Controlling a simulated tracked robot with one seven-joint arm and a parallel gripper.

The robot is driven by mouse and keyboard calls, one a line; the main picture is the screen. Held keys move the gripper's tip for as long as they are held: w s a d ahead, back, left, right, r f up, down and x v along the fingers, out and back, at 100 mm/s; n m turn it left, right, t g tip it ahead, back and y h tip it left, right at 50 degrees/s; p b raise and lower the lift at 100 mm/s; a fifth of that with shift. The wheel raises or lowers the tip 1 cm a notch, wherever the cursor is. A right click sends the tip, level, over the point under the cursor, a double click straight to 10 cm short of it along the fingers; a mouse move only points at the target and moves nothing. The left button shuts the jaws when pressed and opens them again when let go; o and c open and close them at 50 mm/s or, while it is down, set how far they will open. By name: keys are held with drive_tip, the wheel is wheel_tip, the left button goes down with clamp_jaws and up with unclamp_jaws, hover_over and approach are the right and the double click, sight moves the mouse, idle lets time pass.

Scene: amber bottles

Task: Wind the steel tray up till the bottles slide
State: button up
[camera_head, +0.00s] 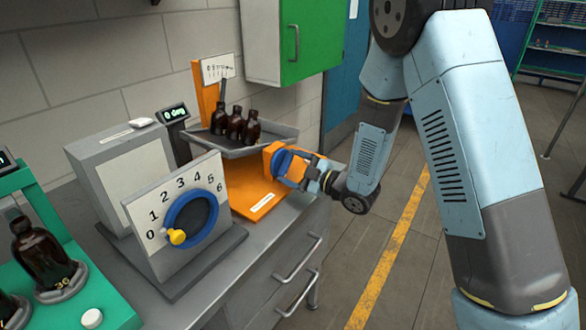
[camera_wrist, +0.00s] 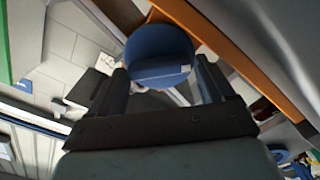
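The steel tray (camera_head: 279,135) sits on an orange stand (camera_head: 258,194) and looks about level. A small display (camera_head: 174,113) behind the tray reads "0 deg". A blue knob (camera_head: 281,162) is on the stand's right side. My gripper (camera_head: 300,168) is at this knob from the right. In the wrist view the blue knob (camera_wrist: 158,58) lies between my two spread fingers. The fingers line up with its edges, but I cannot tell whether they press on it.
A grey dial box (camera_head: 182,210) numbered 0 to 6 stands on the bench, its yellow pointer near 0. A green stand (camera_head: 62,262) with more amber bottles is at the lower left. A green-doored cabinet (camera_head: 310,40) hangs above the bench. The floor at right is clear.

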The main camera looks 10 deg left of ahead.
drive_tip(key=c, duration=0.6)
drive_tip(key=shift+c, duration=0.2)
drive_tip(key=m, duration=0.4)
drive_tip(key=shift+w+m, duration=0.1)
drive_tip(key=shift+m, duration=0.3)
drive_tip(key=shift+d+m, duration=0.1)
drive_tip(key=shift+m, duration=1.8)
drive_tip(key=o, duration=0.8)
